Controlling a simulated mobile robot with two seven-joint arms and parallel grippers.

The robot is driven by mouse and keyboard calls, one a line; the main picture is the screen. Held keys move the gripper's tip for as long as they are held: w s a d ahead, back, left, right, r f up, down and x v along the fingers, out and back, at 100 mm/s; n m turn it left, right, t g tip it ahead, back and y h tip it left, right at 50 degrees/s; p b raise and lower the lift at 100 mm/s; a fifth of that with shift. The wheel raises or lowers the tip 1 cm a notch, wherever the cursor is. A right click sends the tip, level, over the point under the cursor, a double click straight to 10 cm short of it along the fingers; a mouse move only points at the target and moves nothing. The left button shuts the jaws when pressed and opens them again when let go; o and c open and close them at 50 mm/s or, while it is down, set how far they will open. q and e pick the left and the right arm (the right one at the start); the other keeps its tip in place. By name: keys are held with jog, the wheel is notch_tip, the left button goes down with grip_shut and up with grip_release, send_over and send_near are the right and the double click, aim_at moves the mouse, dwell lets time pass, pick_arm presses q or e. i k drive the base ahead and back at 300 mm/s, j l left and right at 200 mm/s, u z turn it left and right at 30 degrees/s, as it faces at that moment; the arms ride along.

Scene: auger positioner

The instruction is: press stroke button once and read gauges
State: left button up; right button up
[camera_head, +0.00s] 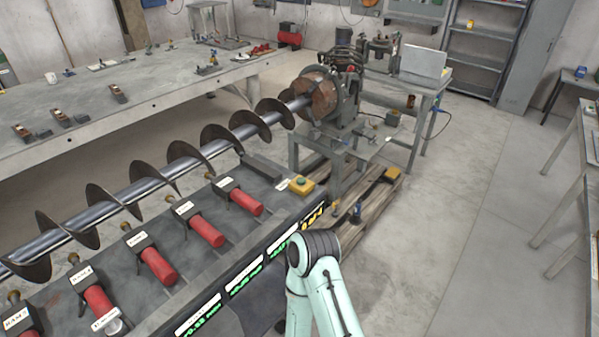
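The gauges are dark digital displays along the bench's front edge: several have green digits, such as one display (244,285), and the one at the right end (313,215) has yellow digits. The digits are too small to read surely. A pale green arm link of mine with a black joint stands in front of the displays, apart from the button in the picture. Neither gripper shows.
A long steel auger (185,160) lies behind the clamps, its end in a rusty chuck (318,92). Several red-handled clamps (206,230) line the bench. A wooden pallet (375,200) lies right of the bench. The concrete floor (470,230) at right is clear.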

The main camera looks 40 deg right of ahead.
aim_at(301, 181)
jog(key=l+u, duration=0.25)
jog(key=l, duration=3.85)
jog(key=i+u, duration=0.05)
